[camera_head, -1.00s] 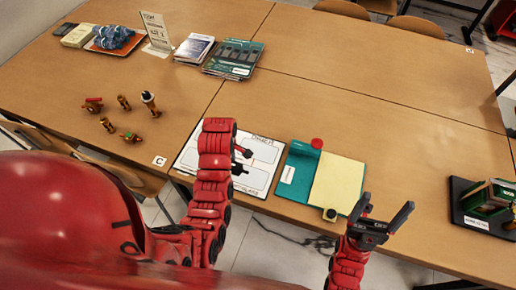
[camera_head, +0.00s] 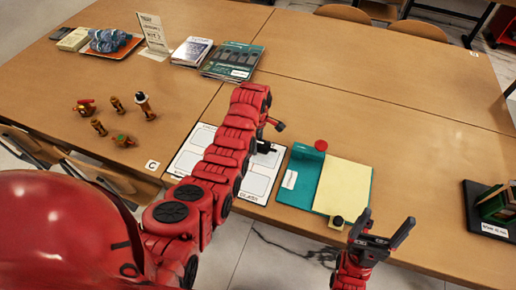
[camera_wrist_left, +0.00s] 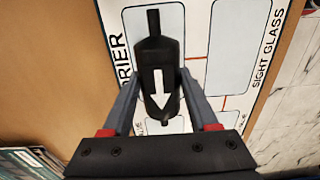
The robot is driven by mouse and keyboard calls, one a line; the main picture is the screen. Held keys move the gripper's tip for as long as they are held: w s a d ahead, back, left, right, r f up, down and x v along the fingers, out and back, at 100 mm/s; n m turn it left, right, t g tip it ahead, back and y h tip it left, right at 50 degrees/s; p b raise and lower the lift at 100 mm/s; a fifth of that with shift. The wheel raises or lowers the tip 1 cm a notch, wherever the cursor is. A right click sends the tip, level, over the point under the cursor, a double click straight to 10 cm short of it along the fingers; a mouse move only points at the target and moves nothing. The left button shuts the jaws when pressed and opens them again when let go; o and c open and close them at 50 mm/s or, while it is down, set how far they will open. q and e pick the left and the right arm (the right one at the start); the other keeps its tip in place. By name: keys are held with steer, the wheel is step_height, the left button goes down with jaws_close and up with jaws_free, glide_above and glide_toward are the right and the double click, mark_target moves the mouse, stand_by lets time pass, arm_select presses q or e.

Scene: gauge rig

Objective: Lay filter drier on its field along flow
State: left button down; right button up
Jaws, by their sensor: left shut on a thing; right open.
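The filter drier (camera_wrist_left: 160,72) is a black cylinder with narrow end stubs and a white arrow pointing down in the left wrist view. My left gripper (camera_wrist_left: 156,95) is shut on it, one finger on each side. The drier lies over the field lettered DRIER on the white board (camera_wrist_left: 197,50), roughly along the field's long side. I cannot tell whether it touches the board. In the head view my left arm covers much of the board (camera_head: 258,186), and the drier is mostly hidden. My right gripper (camera_head: 382,232) is open and empty near the table's front edge.
A teal and yellow folder (camera_head: 342,186) lies right of the board. Several brass fittings (camera_head: 117,105) stand at the left. Magazines (camera_head: 232,60) and an orange tray (camera_head: 113,45) lie at the back. A black tray (camera_head: 480,215) is at the right. The middle back table is clear.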

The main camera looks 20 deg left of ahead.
arm_select(q)
steer(key=shift+w, duration=0.25)
steer(key=shift+s+f+p, duration=0.1)
steer(key=shift+f+p, duration=0.5)
steer(key=shift+f, duration=1.1)
steer(key=shift+f, duration=0.1)
steer(key=c, duration=0.6)
jaws_free()
steer(key=shift+f, duration=0.15)
steer(key=o, duration=0.4)
steer(key=shift+o, duration=0.2)
